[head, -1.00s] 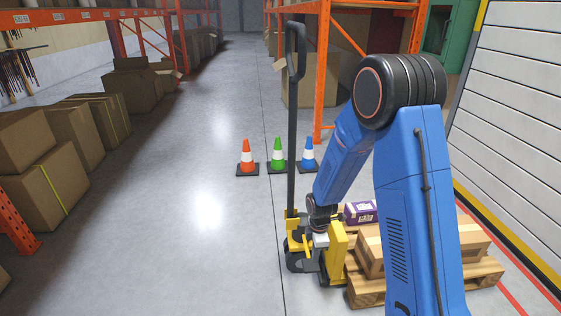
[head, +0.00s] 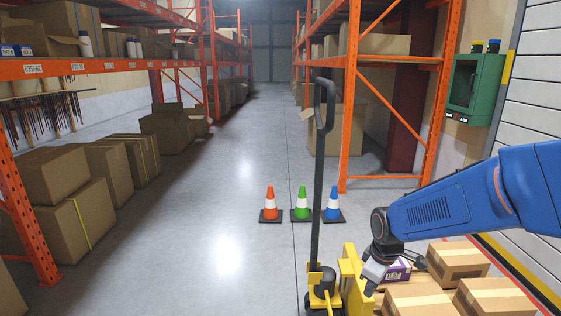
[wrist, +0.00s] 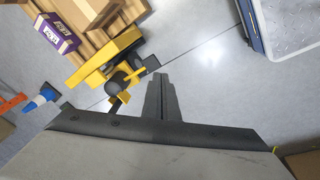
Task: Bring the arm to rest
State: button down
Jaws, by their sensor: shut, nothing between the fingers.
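My blue arm (head: 440,208) reaches in from the right edge in the head view, and its dark wrist joint bends down. My gripper (head: 371,287) points down beside the yellow pallet jack (head: 350,275), partly over its body in the picture. In the wrist view my gripper (wrist: 161,80) has its dark fingers together, with nothing between them and bare floor beyond. A purple box (head: 396,272) is behind the wrist, partly hidden; it also shows in the wrist view (wrist: 57,33).
Brown cartons (head: 457,262) sit on the pallet at lower right. The pallet jack's tall dark handle (head: 318,190) stands left of my gripper. Orange (head: 270,205), green (head: 302,205) and blue (head: 333,205) cones stand behind. The aisle floor (head: 215,215) at left is clear.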

jog(key=s+d+r+m+t, duration=0.1)
jog(key=s+r+m, duration=0.3)
jog(key=s, duration=0.6)
jog(key=s+d+r+m+t, duration=0.1)
jog(key=s+d+r+m, duration=0.1)
jog(key=s+r+m, duration=0.3)
jog(key=s+r, duration=0.3)
jog(key=s, duration=0.2)
jog(key=shift+s+d+m+t, duration=0.3)
jog(key=shift+s+d, duration=0.05)
jog(key=shift+s, duration=0.05)
